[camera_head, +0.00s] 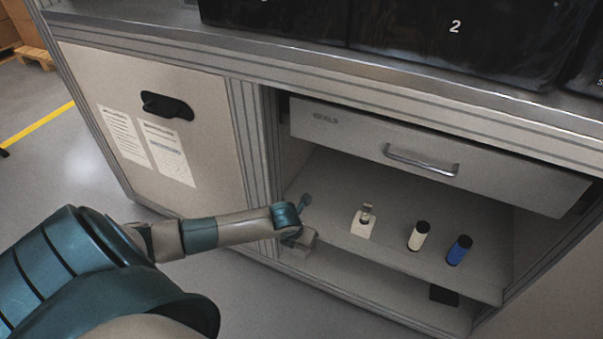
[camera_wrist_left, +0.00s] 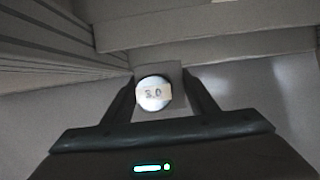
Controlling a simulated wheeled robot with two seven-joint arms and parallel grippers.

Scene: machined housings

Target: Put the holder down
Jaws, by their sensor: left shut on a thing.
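My left gripper (camera_wrist_left: 158,98) is shut on the holder (camera_wrist_left: 153,93), gripping it between its two dark fingers. The holder shows a pale round end with a small mark like "5.0" and a grey square part (camera_wrist_left: 175,73) behind it. In the head view my left gripper (camera_head: 300,240) is at the left side of the open cabinet bay, near the shelf's front edge. The held holder cannot be made out clearly there. Whether it touches the shelf cannot be told. My right gripper is not in view.
On the shelf (camera_head: 330,175) stand a small pale block with a post (camera_head: 363,222), a white black-capped cylinder (camera_head: 418,236) and a blue one (camera_head: 459,250). A closed-looking drawer (camera_head: 350,140) hangs above. A dark item (camera_head: 443,295) lies below. The shelf's left part looks clear.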

